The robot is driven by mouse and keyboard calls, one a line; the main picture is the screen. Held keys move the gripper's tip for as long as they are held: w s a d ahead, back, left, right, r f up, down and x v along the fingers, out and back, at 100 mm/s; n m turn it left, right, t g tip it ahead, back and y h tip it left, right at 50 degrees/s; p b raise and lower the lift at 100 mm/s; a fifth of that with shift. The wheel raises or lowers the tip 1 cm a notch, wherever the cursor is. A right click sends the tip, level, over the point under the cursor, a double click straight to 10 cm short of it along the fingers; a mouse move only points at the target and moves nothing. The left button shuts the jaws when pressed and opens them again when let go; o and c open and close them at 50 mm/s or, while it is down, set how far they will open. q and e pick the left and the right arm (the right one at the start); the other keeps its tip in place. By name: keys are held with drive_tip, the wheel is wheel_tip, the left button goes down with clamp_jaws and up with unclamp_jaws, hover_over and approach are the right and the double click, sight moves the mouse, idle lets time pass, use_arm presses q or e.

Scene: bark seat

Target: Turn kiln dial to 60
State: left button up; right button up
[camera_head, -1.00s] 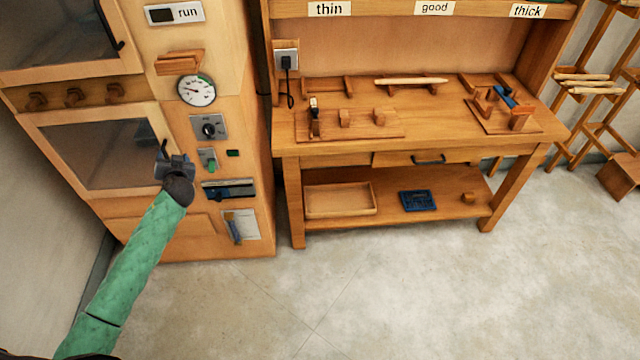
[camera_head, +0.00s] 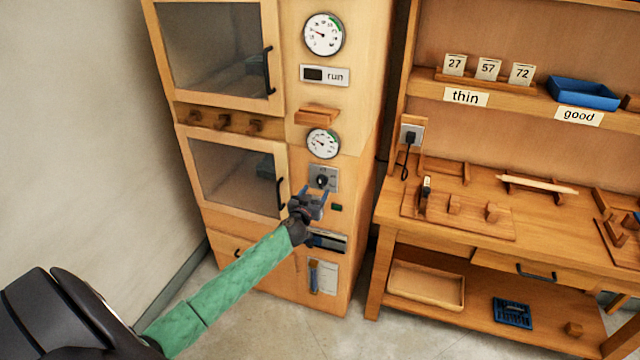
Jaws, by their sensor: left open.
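The kiln (camera_head: 364,110) is a tall wooden cabinet with two glass doors on its left side and a control column on its right. The kiln dial (camera_head: 322,179) is a black knob on a grey plate, below the lower round gauge (camera_head: 323,143). My left gripper (camera_head: 312,193) is open, with its fingers pointing up just below the dial and overlapping the plate's lower edge in the picture. Whether it touches the knob I cannot tell. The dial's markings are too small to read. The gripper hides the green switch below the dial. My right gripper is not in view.
A small dark green light (camera_head: 337,207) and a slotted panel (camera_head: 328,240) sit near the gripper. A black door handle (camera_head: 281,193) stands out to its left. The workbench (camera_head: 480,220) is to the right. Floor shows between kiln and bench.

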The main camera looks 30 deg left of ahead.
sight(320, 183)
use_arm(q)
drive_tip(key=p+x, duration=0.1)
drive_tip(key=x, duration=0.3)
drive_tip(key=shift+w+a+r, duration=0.1)
drive_tip(key=shift+w+a, duration=0.05)
drive_tip(key=shift+w, duration=0.25)
drive_tip(key=shift+w+a+p, duration=0.1)
drive_tip(key=shift+w+p, duration=0.2)
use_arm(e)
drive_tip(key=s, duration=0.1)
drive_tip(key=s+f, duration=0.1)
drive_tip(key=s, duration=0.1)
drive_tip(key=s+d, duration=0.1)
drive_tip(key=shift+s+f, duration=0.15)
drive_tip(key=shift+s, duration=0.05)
use_arm(q)
drive_tip(key=c, duration=1)
